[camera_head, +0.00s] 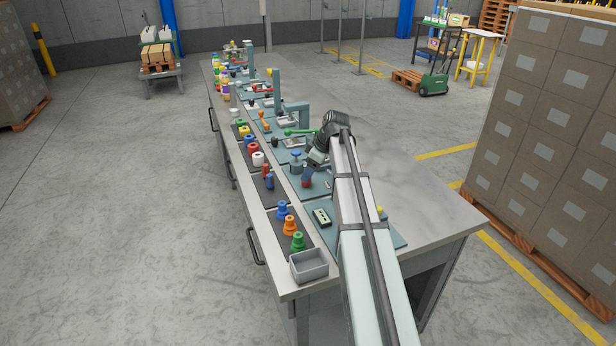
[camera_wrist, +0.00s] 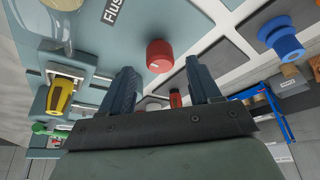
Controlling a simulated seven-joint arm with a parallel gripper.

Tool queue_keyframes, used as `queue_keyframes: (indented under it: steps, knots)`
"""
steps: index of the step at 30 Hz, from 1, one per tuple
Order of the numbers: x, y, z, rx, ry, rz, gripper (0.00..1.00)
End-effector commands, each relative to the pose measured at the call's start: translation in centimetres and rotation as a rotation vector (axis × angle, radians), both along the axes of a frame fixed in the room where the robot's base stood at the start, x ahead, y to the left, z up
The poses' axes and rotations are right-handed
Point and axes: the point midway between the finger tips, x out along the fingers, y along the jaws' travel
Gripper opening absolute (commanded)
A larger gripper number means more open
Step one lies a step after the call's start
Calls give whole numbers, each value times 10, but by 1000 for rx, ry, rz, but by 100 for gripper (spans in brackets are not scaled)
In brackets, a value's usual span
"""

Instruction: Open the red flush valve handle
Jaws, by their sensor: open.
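The red flush valve handle is a short round red knob (camera_wrist: 159,56) in the wrist view. It stands on a pale teal panel beside a label that reads "Flush", partly cut off. My gripper (camera_wrist: 160,68) is open, with one dark blue finger to each side of the knob in the picture. No contact shows, and the exact gap is hard to tell. In the head view, my gripper (camera_head: 307,176) points down over the panel, with the red knob (camera_head: 306,184) just below its fingers.
A blue stepped cone (camera_wrist: 287,42) and a yellow handle (camera_wrist: 60,97) flank the panel in the wrist view. In the head view, several coloured pieces line the bench's left side, with a grey bin (camera_head: 309,266) at the front. The bench top (camera_head: 395,190) to the right is clear.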

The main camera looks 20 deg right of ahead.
Motion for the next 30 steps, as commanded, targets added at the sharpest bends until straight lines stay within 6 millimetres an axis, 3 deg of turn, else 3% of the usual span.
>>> queue_keyframes:
  steps: [9,20,30]
  knots:
    - [8,8,-25,0,0,0,62]
    - [8,8,-27,0,0,0,61]
    - [8,8,-27,0,0,0,29]
